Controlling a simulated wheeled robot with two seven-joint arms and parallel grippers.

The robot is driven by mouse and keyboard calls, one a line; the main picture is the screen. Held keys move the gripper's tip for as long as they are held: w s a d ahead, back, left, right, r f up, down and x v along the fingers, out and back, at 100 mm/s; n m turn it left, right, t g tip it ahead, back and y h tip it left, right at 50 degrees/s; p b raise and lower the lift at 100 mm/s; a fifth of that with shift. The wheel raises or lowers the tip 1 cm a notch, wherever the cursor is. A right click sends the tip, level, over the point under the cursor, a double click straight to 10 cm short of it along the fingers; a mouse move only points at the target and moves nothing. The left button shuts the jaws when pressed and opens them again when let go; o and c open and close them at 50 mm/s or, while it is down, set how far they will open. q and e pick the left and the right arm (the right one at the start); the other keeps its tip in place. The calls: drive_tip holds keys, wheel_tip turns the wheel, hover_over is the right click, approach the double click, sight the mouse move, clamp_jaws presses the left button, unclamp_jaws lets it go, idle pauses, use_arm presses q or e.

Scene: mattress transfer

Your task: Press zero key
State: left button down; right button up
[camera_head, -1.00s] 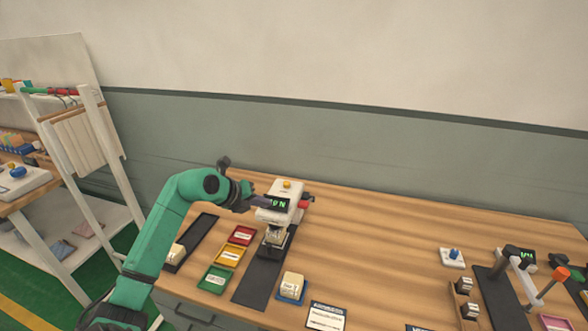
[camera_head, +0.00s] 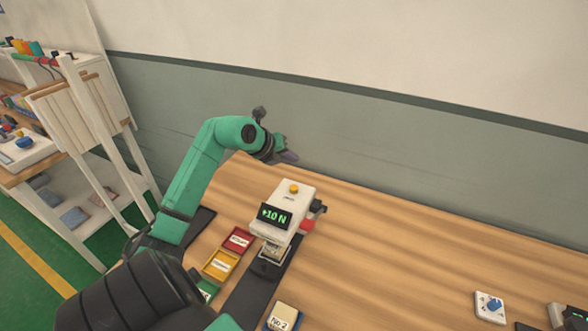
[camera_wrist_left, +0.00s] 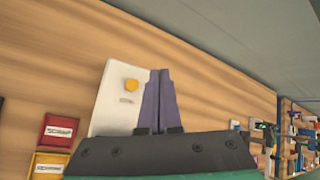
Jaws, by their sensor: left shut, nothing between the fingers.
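A white force tester (camera_head: 291,198) stands on the bench with a lit green display (camera_head: 274,217) reading "+10 N". A round yellow button (camera_head: 293,188) is on its top; no label on it is legible. A red knob (camera_head: 307,225) is on its right side. My left gripper (camera_head: 290,157) is shut and empty, in the air above and behind the tester, apart from the button. In the left wrist view the closed purple-grey fingers (camera_wrist_left: 160,75) overlap the tester's top (camera_wrist_left: 110,100), with the yellow button (camera_wrist_left: 131,86) just left of the fingertips. My right gripper is out of view.
Red (camera_head: 237,241) and yellow (camera_head: 220,264) trays lie left of the tester. A block marked "No 2" (camera_head: 284,318) is in front. A blue-knobbed switch (camera_head: 491,306) sits at right. Bare wood (camera_head: 400,240) lies between. A white rack (camera_head: 90,130) stands at left.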

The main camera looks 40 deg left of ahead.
sight(292, 190)
use_arm(q)
drive_tip(key=f+b, duration=0.1)
drive_tip(key=f, duration=0.1)
drive_tip(key=w+f+b, duration=0.1)
drive_tip(key=f, duration=0.1)
drive_tip(key=shift+a, duration=0.15)
drive_tip(key=f+b, duration=0.2)
drive_tip(key=f, duration=0.1)
drive_tip(key=f+b, duration=0.1)
drive_tip(key=b, duration=0.1)
drive_tip(key=shift+s+f, duration=0.2)
drive_tip(key=shift+s, duration=0.05)
drive_tip(key=shift+w+f, duration=0.1)
drive_tip(key=shift+f, duration=0.25)
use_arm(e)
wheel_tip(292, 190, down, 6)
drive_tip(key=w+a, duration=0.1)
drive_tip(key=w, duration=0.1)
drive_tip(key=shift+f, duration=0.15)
use_arm(q)
drive_tip(key=shift+r, duration=0.1)
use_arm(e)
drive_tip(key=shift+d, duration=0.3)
use_arm(q)
drive_tip(key=shift+f+b, duration=0.4)
drive_tip(key=shift+f, duration=0.05)
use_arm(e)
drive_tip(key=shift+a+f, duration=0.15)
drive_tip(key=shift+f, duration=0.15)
